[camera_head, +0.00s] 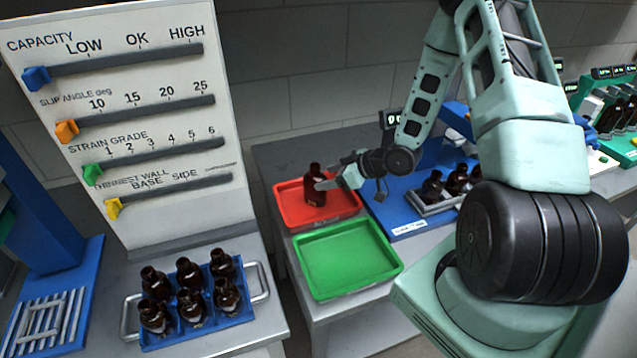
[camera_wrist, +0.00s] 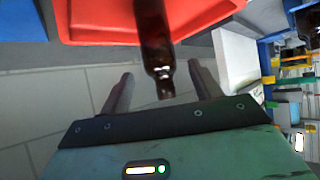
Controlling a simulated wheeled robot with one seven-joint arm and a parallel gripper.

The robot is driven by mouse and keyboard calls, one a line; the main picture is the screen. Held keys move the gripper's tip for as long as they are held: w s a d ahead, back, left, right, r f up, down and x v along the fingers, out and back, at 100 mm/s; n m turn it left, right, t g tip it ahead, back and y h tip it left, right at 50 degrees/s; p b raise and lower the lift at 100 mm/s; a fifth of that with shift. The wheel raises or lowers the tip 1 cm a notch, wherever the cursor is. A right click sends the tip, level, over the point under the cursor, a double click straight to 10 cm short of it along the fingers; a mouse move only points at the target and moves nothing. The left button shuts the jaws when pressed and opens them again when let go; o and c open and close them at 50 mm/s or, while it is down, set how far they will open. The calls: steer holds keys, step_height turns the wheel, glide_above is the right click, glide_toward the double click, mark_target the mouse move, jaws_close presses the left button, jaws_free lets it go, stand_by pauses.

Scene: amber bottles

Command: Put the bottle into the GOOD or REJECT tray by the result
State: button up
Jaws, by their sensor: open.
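An amber bottle (camera_head: 314,186) stands upright in the red tray (camera_head: 290,213). My gripper (camera_head: 334,183) is at the bottle's right side in the head view. In the wrist view the bottle (camera_wrist: 153,40) reaches down between the two spread fingers of my gripper (camera_wrist: 158,92), with gaps on both sides. My gripper is open. The green tray (camera_head: 347,259) is empty and sits in front of the red tray. I see no GOOD or REJECT wording on either tray.
A board with coloured sliders (camera_head: 130,110) stands at the left. A blue carrier (camera_head: 242,318) with several amber bottles is in front of it. A blue platform (camera_head: 405,229) with more bottles in a rack lies right of the trays, partly behind my arm.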

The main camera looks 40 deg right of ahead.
steer(key=v, duration=0.6)
steer(key=s+a+r+g+h, duration=0.1)
steer(key=a+r+g, duration=0.15)
steer(key=a, duration=0.35)
steer(key=s+a+r+n+g+h, duration=0.1)
steer(key=a+r+h, duration=0.15)
steer(key=a, duration=0.45)
steer(key=s+a+r+g, duration=0.1)
steer(key=a+r+g, duration=0.1)
steer(key=a+r, duration=0.3)
steer(key=s+a+r+g, duration=0.2)
steer(key=s+a, duration=0.4)
steer(key=s, duration=0.4)
steer(key=s+a+r+n+g+h, duration=0.1)
steer(key=s+a+r+g, duration=0.1)
steer(key=s+a, duration=0.4)
steer(key=s+r+b, duration=0.1)
steer(key=s, duration=0.3)
steer(key=shift+a+r, duration=0.15)
steer(key=shift+a, duration=0.2)
step_height(320, 180, down, 7)
steer(key=b, duration=0.7)
